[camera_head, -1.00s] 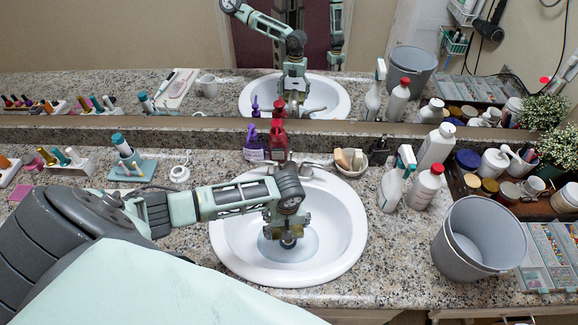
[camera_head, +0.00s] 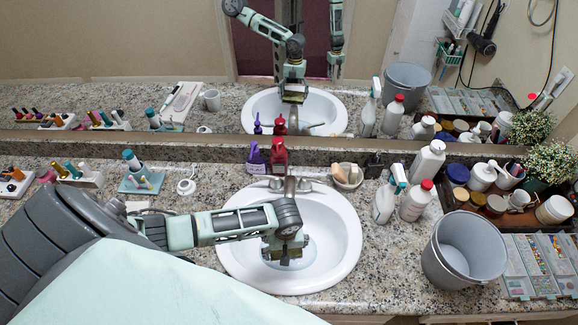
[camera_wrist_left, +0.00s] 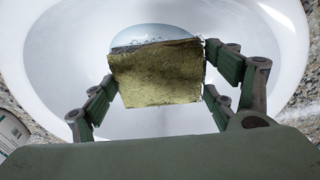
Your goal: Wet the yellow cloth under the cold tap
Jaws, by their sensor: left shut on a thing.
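The yellow cloth (camera_wrist_left: 155,72) is a folded, rough-looking square in the left wrist view. My left gripper (camera_wrist_left: 157,82) is shut on it, with a finger at each side. In the head view my left gripper (camera_head: 287,250) is over the white sink basin (camera_head: 340,235), and the cloth is hidden beneath the hand. The tap (camera_head: 291,186) stands at the back rim, behind my wrist. A pale blue round patch, like water, lies in the basin; it shows beyond the cloth in the wrist view. No stream from the tap can be made out. My right gripper is not in view.
Pump bottles, purple (camera_head: 256,158) and red (camera_head: 278,156), stand behind the tap. A small bowl (camera_head: 347,175) sits right of it. A mirror runs along the back. Counter left of the basin is partly clear.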

